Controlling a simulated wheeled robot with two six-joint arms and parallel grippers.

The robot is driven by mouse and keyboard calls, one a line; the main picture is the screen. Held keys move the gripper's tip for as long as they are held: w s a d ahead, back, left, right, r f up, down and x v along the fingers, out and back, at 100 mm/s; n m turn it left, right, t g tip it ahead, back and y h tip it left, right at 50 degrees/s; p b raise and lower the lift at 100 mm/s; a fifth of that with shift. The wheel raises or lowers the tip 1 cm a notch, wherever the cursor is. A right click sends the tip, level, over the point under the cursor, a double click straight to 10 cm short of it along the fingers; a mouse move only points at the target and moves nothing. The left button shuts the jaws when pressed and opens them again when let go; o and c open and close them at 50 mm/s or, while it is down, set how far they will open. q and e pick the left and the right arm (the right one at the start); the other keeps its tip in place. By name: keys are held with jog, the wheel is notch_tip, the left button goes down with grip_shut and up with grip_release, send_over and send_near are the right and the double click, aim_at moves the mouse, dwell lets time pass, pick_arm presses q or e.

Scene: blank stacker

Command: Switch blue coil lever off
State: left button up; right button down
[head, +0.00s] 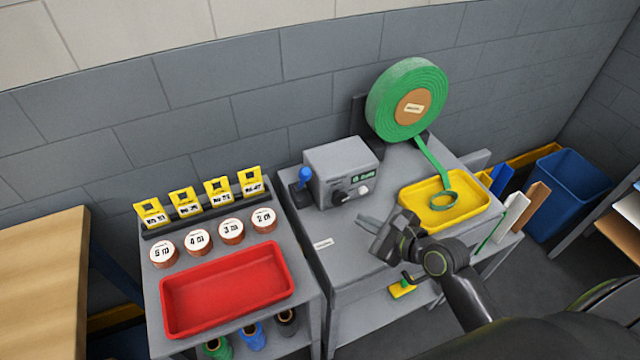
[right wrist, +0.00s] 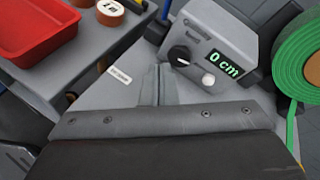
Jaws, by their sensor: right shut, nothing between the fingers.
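The blue-knobbed lever (head: 304,175) stands about upright on a dark base at the left side of a grey control box (head: 340,165). The box also shows in the right wrist view (right wrist: 215,45), with a green display reading 0 cm. My right gripper (head: 367,222) is shut and empty, over the grey bench top in front of the box and to the right of the lever. In the right wrist view its closed fingers (right wrist: 157,85) point toward the box. A gap remains between gripper and lever. My left gripper is not in view.
A green coil (head: 407,98) stands behind, its strip running into a yellow tray (head: 470,208) right of the gripper. A red tray (head: 225,285) and several labelled copper-coloured rolls stand on the left table. The bench between gripper and lever is clear.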

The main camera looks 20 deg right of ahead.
jog(key=r+m, duration=0.1)
jog(key=w+r+m, duration=0.1)
jog(key=shift+w+a+r+m+t+y, duration=0.1)
jog(key=shift+a+r+m+t+y, duration=0.1)
jog(key=shift+m+t+y, duration=0.15)
send_near(302, 180)
notch_tip(302, 180, down, 4)
jog(key=w+d, duration=0.1)
jog(key=w, duration=0.1)
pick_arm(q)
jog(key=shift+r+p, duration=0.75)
pick_arm(e)
jog(key=shift+w+a+r, duration=0.25)
jog(key=shift+w, duration=0.25)
jog(key=shift+w+a+r, duration=0.25)
jog(key=shift+w+a, duration=0.05)
jog(key=shift+w, duration=0.2)
jog(key=shift+w+a+r, duration=0.25)
jog(key=shift+w, duration=0.3)
